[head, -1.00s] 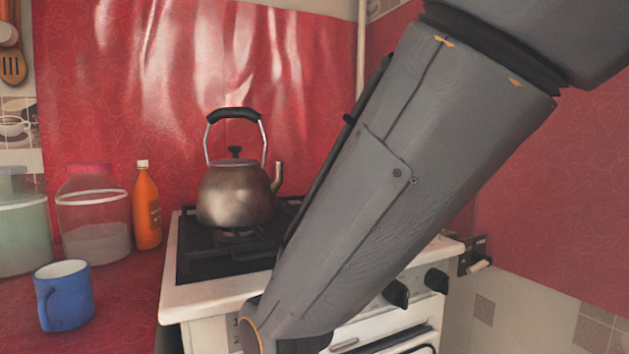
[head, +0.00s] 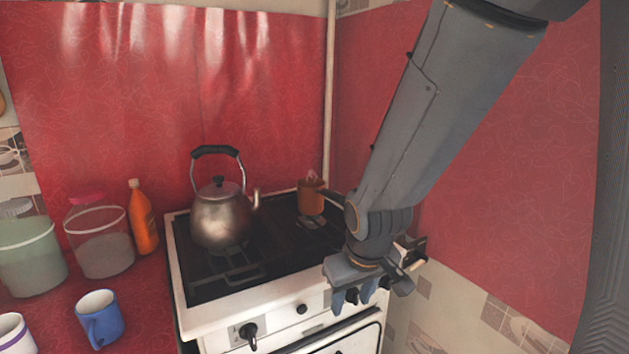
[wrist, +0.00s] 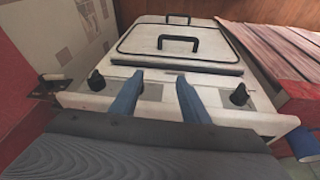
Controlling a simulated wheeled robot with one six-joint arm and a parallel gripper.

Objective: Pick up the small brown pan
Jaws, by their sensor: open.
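The small brown pan (head: 311,196) stands on the back right of the stove top in the head view, to the right of the kettle. Its dark handle points toward the right and is partly hidden by my arm. My gripper (head: 364,297) is in front of the stove's right front edge, lower than the pan and apart from it. In the wrist view my gripper (wrist: 152,95) shows two blue fingers spread apart with nothing between them, over the stove's front panel. The pan is not in the wrist view.
A metal kettle (head: 222,212) stands on the left of the stove (head: 250,306). Left of the stove are an orange bottle (head: 144,217), glass jars (head: 101,240), a blue mug (head: 101,317) and a white mug (head: 14,334). A red wall closes off the right.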

